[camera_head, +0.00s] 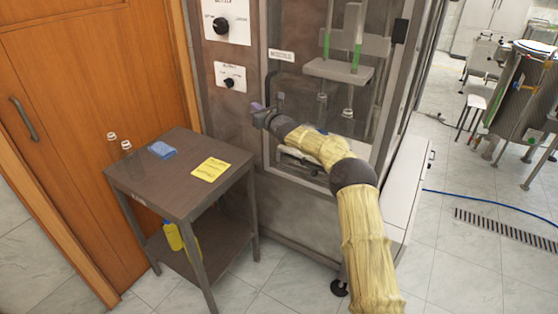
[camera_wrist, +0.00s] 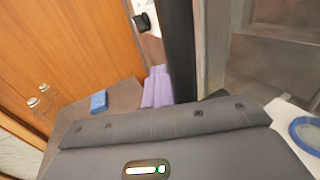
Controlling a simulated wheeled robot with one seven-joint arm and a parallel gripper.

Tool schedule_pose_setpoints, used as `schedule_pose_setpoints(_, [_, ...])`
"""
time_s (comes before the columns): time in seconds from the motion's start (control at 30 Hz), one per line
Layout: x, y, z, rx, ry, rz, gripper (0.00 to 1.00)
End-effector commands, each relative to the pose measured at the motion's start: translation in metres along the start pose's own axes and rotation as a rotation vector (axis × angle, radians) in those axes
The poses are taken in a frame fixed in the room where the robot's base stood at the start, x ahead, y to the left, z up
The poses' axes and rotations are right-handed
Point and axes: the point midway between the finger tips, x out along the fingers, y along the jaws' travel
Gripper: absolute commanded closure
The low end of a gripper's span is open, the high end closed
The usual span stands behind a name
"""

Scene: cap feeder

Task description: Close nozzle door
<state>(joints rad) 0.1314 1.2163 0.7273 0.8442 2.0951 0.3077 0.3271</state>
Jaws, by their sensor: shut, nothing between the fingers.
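The nozzle door (camera_head: 284,72) is a clear panel in a grey frame on the front of the machine. Its dark upright handle (camera_head: 268,88) is at the left edge. I cannot tell whether the door is fully shut. My gripper (camera_head: 257,107), with purple fingers, is at the handle's lower end, its arm crossing in front of the door. In the wrist view the shut, empty fingers (camera_wrist: 157,88) are just left of a dark upright bar (camera_wrist: 180,50), seemingly the handle. Contact is unclear. Nozzles (camera_head: 321,104) show behind the panel.
A wooden door (camera_head: 85,80) is farther left. Open floor (camera_head: 465,270) lies at the right.

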Motion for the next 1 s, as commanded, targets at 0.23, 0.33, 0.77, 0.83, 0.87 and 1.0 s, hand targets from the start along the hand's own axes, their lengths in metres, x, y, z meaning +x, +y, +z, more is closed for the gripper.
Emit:
schedule_pose_setpoints(0.23, [-0.008,-0.026,0.0,-0.009,-0.004,-0.043,1.0])
schedule_pose_setpoints(0.33, [-0.009,-0.023,-0.001,-0.009,-0.004,-0.042,1.0])
schedule_pose_setpoints(0.77, [-0.015,-0.009,-0.002,-0.01,0.0,-0.039,1.0])
schedule_pose_setpoints(0.83, [-0.015,-0.003,-0.002,-0.011,0.0,-0.034,1.0])
schedule_pose_setpoints(0.87, [-0.015,0.001,-0.003,-0.011,0.0,-0.031,1.0])
schedule_pose_setpoints(1.0, [-0.012,0.022,-0.002,-0.012,0.0,-0.012,1.0])
